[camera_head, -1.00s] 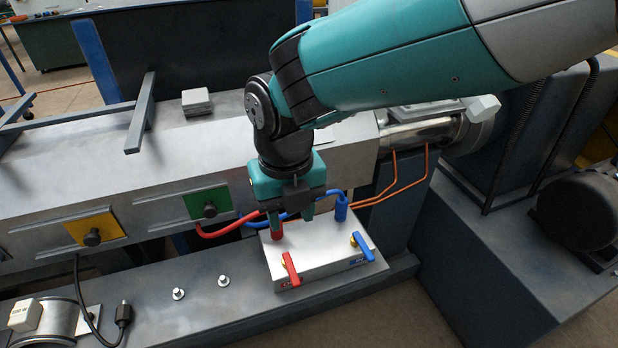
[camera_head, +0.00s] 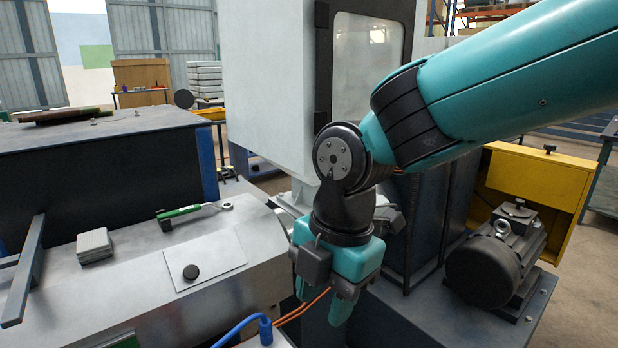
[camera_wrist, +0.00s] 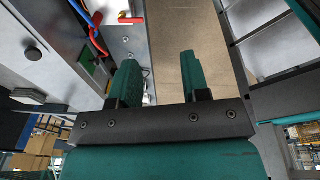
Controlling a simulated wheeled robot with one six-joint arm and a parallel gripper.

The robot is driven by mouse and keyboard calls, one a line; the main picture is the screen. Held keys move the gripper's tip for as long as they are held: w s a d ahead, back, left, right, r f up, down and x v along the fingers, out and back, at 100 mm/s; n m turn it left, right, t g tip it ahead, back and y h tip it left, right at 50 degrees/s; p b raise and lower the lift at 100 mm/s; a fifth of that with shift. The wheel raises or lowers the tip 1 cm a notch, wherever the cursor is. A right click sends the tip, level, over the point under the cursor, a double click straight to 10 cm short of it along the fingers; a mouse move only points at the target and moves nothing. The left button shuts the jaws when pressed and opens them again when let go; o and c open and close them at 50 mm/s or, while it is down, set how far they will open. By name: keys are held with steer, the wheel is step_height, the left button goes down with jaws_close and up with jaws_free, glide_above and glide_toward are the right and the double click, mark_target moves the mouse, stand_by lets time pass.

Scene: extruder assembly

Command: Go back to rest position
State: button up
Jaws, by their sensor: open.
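My gripper (camera_head: 322,300) hangs from my teal arm in the head view, fingers pointing down, just right of the grey extruder barrel housing. In the wrist view its two teal fingers (camera_wrist: 157,82) stand apart with nothing between them, so it is open and empty. Beyond the fingers the wrist view shows bare floor and the machine's grey ledge. The blue hose (camera_head: 243,325) shows at the bottom of the head view, left of my gripper. The red hose (camera_wrist: 97,42) and the red valve handle (camera_wrist: 130,18) show at the upper left of the wrist view.
A green-handled tool (camera_head: 185,212), a flat plate with a black knob (camera_head: 191,272) and grey blocks (camera_head: 94,245) lie on the housing. A tall white cabinet (camera_head: 262,80) stands behind my gripper. A motor (camera_head: 497,262) and yellow guard (camera_head: 540,190) are at right.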

steer(key=s+d+r+m+y+p, duration=0.1)
steer(key=s+d+m, duration=0.4)
steer(key=m, duration=0.5)
steer(key=s+d+r+m+y+p, duration=0.1)
steer(key=s+d+r+m, duration=0.3)
steer(key=d+m, duration=0.4)
steer(key=shift+s+d+r+m+p, duration=0.2)
steer(key=shift+s+m+p, duration=0.35)
steer(key=shift+s+m, duration=0.5)
steer(key=shift+w, duration=0.15)
